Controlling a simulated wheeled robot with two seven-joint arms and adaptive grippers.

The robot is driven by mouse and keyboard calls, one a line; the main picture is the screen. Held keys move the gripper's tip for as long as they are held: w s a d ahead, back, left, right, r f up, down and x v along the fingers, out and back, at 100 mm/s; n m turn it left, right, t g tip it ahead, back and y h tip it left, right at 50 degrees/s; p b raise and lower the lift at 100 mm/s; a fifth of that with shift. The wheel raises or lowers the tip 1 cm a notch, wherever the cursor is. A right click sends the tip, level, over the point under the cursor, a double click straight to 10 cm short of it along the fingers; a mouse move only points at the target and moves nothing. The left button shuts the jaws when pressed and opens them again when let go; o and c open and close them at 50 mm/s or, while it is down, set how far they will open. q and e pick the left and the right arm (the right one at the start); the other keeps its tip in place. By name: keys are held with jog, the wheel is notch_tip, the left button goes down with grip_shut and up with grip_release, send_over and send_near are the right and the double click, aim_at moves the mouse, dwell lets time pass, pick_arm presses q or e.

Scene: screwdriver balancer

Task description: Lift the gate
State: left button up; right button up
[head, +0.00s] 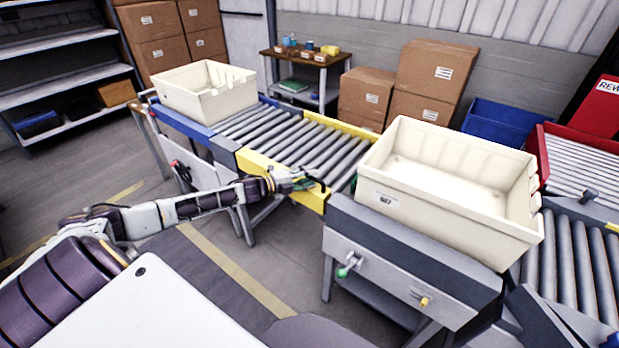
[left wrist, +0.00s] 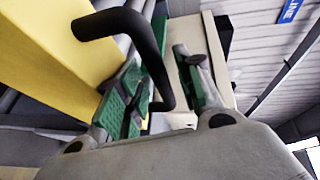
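The gate is the roller section with yellow edges (head: 262,168), lying level in the conveyor line between the two cream totes. A black bent handle (left wrist: 130,20) sticks out from its yellow side panel (left wrist: 35,45). My left gripper (head: 312,184) is at the front right of this yellow edge. In the left wrist view, its green-padded fingers (left wrist: 165,88) stand apart on either side of the handle's lower bar. A gap shows between the bar and the right-hand finger. Contact with the left-hand finger cannot be told. My right gripper is not in view.
One cream tote (head: 205,92) stands on the blue-edged conveyor at left; another (head: 450,195) stands on the grey station at right. That station has a green knob (head: 343,272) and a yellow knob (head: 424,301). Cartons (head: 432,75) and a blue bin (head: 500,120) stand behind.

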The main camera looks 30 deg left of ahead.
pick_arm(q)
jog(key=shift+w+d, duration=0.2)
jog(key=shift+w, duration=0.15)
jog(key=shift+f, duration=0.1)
grip_shut()
dwell(0.3)
